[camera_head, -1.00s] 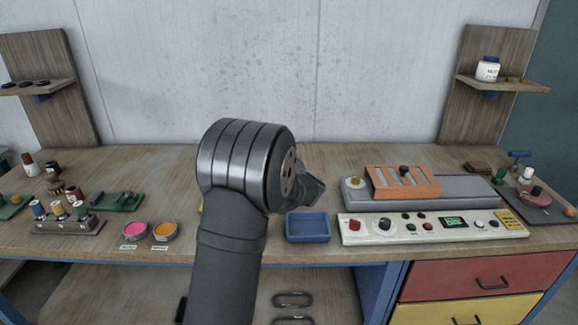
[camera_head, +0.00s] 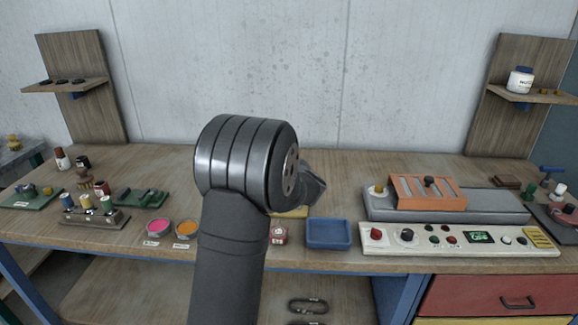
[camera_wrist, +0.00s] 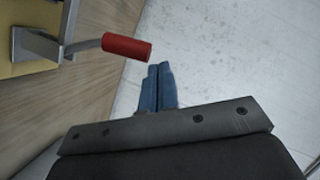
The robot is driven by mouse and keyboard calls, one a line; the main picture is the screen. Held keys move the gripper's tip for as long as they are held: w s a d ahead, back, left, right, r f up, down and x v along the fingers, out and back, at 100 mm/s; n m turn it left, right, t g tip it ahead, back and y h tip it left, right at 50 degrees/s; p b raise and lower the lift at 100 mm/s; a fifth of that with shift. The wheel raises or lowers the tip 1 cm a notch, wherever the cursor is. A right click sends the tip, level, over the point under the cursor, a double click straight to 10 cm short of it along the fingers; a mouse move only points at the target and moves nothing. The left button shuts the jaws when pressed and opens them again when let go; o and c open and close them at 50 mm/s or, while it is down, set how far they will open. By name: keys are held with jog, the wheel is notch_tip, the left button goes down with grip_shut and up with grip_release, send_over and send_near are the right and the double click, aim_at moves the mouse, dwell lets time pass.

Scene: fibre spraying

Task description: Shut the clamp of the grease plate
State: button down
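A clamp lever with a red handle (camera_wrist: 127,47) shows at the upper left of the wrist view. Its metal bracket (camera_wrist: 37,45) sits on a yellow plate (camera_wrist: 30,68). In the head view only a sliver of a yellow plate (camera_head: 293,212) shows beside my arm; the clamp is hidden there. My gripper (camera_wrist: 157,88) has its two blue fingers side by side with nothing between them. The fingertips are apart from the red handle, below and right of it in the wrist view. In the head view my gripper's body (camera_head: 313,188) is partly behind my wrist.
Pink (camera_head: 158,229) and orange (camera_head: 186,229) pots stand left of my arm. A control panel (camera_head: 460,238) is at the right. The bench's back middle is clear.

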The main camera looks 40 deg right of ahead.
jog(key=s+a+r, duration=0.1)
jog(key=s+r, duration=0.4)
jog(key=s, duration=0.5)
jog(key=shift+s+a, duration=0.15)
jog(key=shift+a, duration=0.25)
jog(key=shift+r, duration=0.1)
jog(key=w+d+f, duration=0.1)
jog(key=w+f, duration=0.4)
jog(key=w, duration=0.5)
jog(key=shift+w+d, duration=0.2)
jog(key=shift+d, duration=0.2)
jog(key=shift+f, duration=0.1)
